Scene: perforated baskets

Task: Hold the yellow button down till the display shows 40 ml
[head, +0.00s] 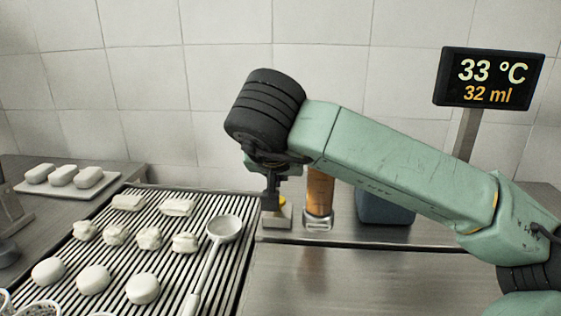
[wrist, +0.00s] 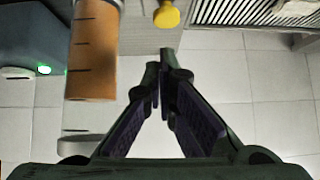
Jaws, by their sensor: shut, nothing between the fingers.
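The display (head: 489,80) stands on a post at the right and reads 33 °C and 32 ml. The yellow button (head: 281,201) sits on a small pale base, partly hidden behind my gripper (head: 271,205). In the wrist view the yellow button (wrist: 167,15) shows at the top, just beyond the tips of my gripper (wrist: 161,56). My gripper is shut and empty, pointing down beside the button. An orange-filled measuring cylinder (head: 319,190) stands just right of the button.
A dark blue container (head: 385,207) stands right of the cylinder. At left, a slatted rack (head: 225,270) holds several white pieces and a ladle (head: 223,230). A white tray (head: 70,186) with three pieces lies farther left. The steel counter (head: 350,280) in front is clear.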

